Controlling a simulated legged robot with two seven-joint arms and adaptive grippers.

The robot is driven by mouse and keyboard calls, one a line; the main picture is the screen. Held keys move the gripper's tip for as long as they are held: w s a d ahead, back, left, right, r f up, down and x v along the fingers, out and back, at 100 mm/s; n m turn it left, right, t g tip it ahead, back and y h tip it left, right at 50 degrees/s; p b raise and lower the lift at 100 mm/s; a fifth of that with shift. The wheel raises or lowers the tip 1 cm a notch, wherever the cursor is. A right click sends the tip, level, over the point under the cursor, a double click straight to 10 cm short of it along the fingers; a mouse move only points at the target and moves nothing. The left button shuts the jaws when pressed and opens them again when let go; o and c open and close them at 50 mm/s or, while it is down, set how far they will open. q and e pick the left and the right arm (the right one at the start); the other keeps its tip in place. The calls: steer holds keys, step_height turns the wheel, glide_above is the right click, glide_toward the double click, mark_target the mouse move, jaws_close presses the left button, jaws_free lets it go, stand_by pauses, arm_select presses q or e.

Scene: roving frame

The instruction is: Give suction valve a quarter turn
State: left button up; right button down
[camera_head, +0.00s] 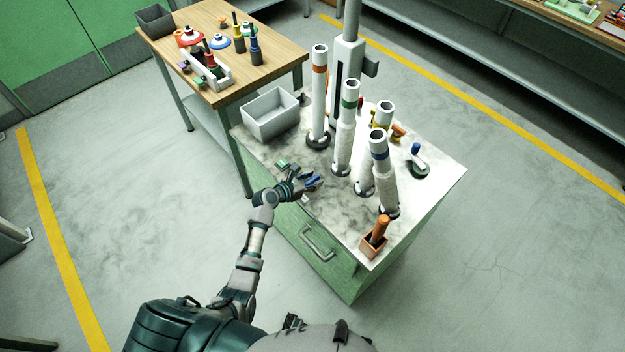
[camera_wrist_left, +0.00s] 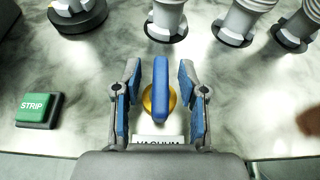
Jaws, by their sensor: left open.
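The valve is a blue lever handle (camera_wrist_left: 161,85) on a round brass base (camera_wrist_left: 147,100), with a white label reading VACUUM (camera_wrist_left: 160,140) in front of it. In the left wrist view the lever points straight away from me. My left gripper (camera_wrist_left: 160,104) is open, with one blue-padded finger on each side of the lever and a visible gap on both sides. In the head view my left gripper (camera_head: 303,183) is low over the near left edge of the metal-topped cabinet (camera_head: 305,212), and its fingers partly hide the valve. My right gripper is not in view.
A green STRIP button (camera_wrist_left: 36,107) sits left of the valve. Several tall white columns (camera_head: 345,125) with coloured bands stand just behind it. A grey bin (camera_head: 270,115) is at the back left corner. An orange-handled tool (camera_head: 379,229) stands in a small box at the front right.

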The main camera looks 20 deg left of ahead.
arm_select(q)
jaws_close()
